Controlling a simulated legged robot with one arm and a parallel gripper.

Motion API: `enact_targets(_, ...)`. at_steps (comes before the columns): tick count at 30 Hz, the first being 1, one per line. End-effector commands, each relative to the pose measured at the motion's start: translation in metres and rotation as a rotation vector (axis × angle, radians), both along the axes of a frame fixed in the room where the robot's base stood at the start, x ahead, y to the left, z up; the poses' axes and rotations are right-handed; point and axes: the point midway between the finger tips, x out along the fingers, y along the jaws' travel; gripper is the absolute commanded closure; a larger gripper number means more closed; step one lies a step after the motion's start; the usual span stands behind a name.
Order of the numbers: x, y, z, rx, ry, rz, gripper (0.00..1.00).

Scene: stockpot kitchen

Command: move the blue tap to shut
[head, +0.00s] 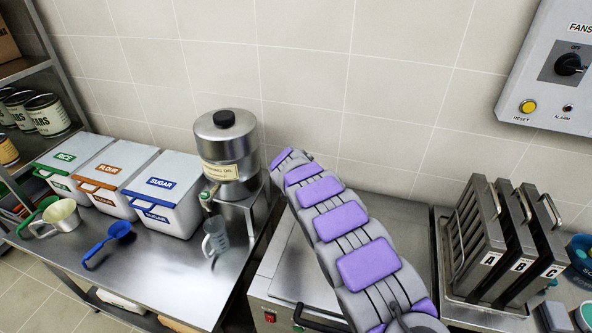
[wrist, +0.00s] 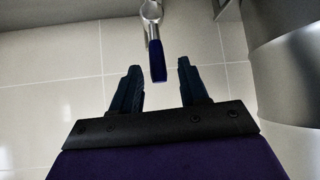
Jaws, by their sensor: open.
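The blue tap (wrist: 157,60) shows in the wrist view as a blue lever hanging from a round silver fitting (wrist: 151,11), near the top centre. My gripper (wrist: 160,75) is open and empty, its two dark fingers pointing toward the tap. The lever's lower end appears between the fingertips in the picture; I cannot tell how far apart in depth they are. I see no contact. In the head view my purple-and-grey arm reaches over the counter toward the wall, and neither the gripper nor the blue tap shows there.
A steel cooking oil dispenser (head: 226,150) stands left of my arm, with a measuring jug (head: 215,238) below. Sugar, flour and rice bins line the left table. Lettered metal racks (head: 497,240) stand on the right. A large metal cylinder (wrist: 285,60) fills the wrist view's right side.

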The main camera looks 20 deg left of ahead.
Motion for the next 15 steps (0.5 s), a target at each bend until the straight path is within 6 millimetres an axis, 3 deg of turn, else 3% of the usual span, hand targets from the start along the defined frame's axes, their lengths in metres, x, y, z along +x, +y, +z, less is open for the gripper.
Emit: enact_targets(15,-0.047,-0.011,0.048,0.0,-0.003,-0.001,0.56)
